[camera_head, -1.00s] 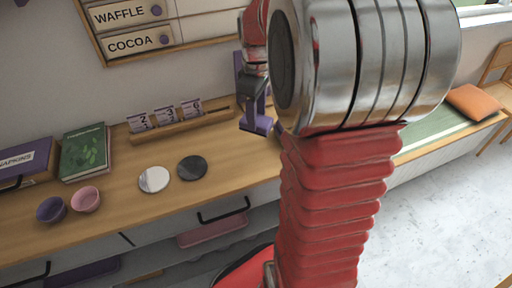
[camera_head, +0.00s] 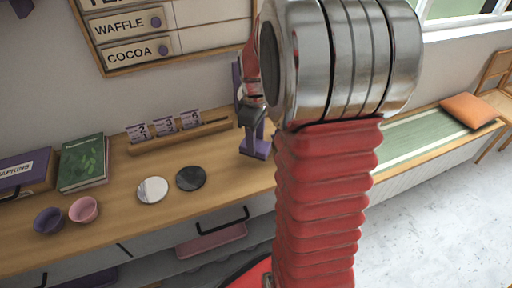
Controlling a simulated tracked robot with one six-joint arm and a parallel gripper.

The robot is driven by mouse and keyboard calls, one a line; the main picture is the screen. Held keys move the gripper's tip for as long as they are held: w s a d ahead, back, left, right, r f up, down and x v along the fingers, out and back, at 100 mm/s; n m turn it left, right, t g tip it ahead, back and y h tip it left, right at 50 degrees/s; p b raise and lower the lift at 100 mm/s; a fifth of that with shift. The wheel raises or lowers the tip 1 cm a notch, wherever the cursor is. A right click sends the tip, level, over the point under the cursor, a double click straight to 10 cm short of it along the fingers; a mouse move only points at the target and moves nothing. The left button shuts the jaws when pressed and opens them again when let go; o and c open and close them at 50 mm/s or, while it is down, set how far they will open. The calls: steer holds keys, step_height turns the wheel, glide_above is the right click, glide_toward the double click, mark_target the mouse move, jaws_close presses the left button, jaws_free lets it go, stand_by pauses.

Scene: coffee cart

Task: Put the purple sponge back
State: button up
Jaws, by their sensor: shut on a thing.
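My gripper (camera_head: 252,117) is a small dark shape at the end of my red arm, above the back of the wooden counter (camera_head: 120,220) and just left of my large silver arm joint. It points down and is shut on a purple piece, which I take to be the purple sponge (camera_head: 256,149). The piece shows below the gripper, near the counter; I cannot tell whether it touches the wood. An upright purple part (camera_head: 237,76) shows behind the gripper.
A wooden card rack (camera_head: 185,137) stands left of the gripper. A dark disc (camera_head: 190,178) and a white disc (camera_head: 152,190) lie in front. Two bowls, purple (camera_head: 48,221) and pink (camera_head: 84,209), a green book (camera_head: 83,162) and a napkin box (camera_head: 22,175) are farther left.

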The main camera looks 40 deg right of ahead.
steer(key=shift+f, duration=1.85)
steer(key=o, duration=1.1)
step_height(320, 180, up, 12)
